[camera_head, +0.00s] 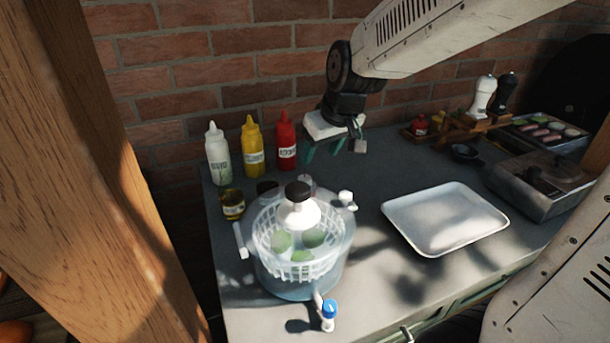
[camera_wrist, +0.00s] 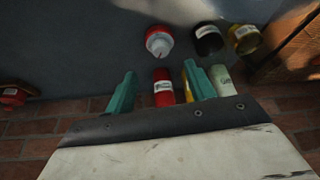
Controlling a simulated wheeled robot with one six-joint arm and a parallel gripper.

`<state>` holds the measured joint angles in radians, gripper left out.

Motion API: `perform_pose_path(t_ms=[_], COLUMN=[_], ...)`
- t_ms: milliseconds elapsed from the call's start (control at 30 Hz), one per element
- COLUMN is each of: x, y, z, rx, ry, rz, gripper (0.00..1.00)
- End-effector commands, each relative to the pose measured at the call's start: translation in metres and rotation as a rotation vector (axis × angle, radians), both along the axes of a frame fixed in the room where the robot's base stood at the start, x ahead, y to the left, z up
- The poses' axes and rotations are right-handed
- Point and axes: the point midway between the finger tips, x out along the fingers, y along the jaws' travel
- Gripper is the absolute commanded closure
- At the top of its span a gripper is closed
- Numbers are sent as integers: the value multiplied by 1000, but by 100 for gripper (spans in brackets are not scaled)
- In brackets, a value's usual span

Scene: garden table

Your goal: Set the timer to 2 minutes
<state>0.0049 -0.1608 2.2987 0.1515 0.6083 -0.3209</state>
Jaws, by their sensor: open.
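A small red rounded object (camera_head: 419,125) sits at the back right by the wooden rack and may be the timer; its dial cannot be read. What seems to be the same red object (camera_wrist: 12,96) shows at the left edge of the wrist view. My gripper (camera_head: 335,148) hangs above the back of the table, left of that red object and right of the sauce bottles. Its teal fingers are apart with nothing between them, and they also show in the wrist view (camera_wrist: 160,74).
White, yellow and red sauce bottles (camera_head: 286,142) stand along the brick wall. Small jars (camera_head: 232,204) and a clear salad spinner (camera_head: 300,245) stand in front. A white tray (camera_head: 446,218) lies right, beside a grill (camera_head: 545,182). Shakers (camera_head: 482,96) stand on the rack.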

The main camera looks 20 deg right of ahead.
Motion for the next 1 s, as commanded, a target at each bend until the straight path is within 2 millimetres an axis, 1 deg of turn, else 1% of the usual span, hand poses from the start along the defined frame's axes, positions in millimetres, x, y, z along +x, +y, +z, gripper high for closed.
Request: perform_pose_path(t_ms=[33, 100, 200, 367, 600, 700, 833, 1000], x=[11, 21, 30, 38, 52, 57, 61, 62], y=[1, 3, 4, 7, 11, 12, 13, 13], z=[-11, -21, -30, -45, -81, -93, -102, -105], rx=[-1, -3, -4, -6, -5, -6, -5, -6], ry=[10, 15, 15, 18, 19, 18, 17, 15], rz=[11, 25, 35, 43, 43, 43, 41, 41], gripper=[45, 45, 45, 45, 45, 45, 45, 45])
